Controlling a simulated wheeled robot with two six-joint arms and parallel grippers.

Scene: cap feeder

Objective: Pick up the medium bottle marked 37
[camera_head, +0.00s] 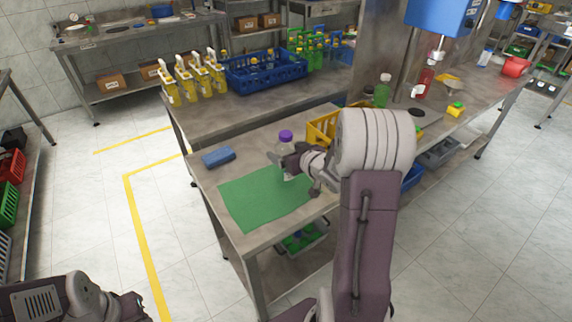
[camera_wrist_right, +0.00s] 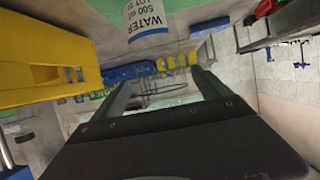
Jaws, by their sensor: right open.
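A clear bottle with a purple cap (camera_head: 286,137) stands upright on the green mat (camera_head: 245,202). My right gripper (camera_head: 276,160) is right beside it in the head view and hides part of its body. In the right wrist view a white bottle label (camera_wrist_right: 152,18) reading WATER 500 ml shows at the top edge; its lot number is too cut off to read surely. My right gripper (camera_wrist_right: 158,82) has its two fingers apart with nothing held between them. My left arm shows at the lower left of the head view, its gripper jaws unclear (camera_head: 135,306).
A yellow crate (camera_head: 320,129) stands behind my right arm; a green bottle (camera_head: 382,93) and red bottle (camera_head: 424,80) stand farther right. A blue crate (camera_head: 262,76) and several yellow pump bottles (camera_head: 190,82) are behind.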

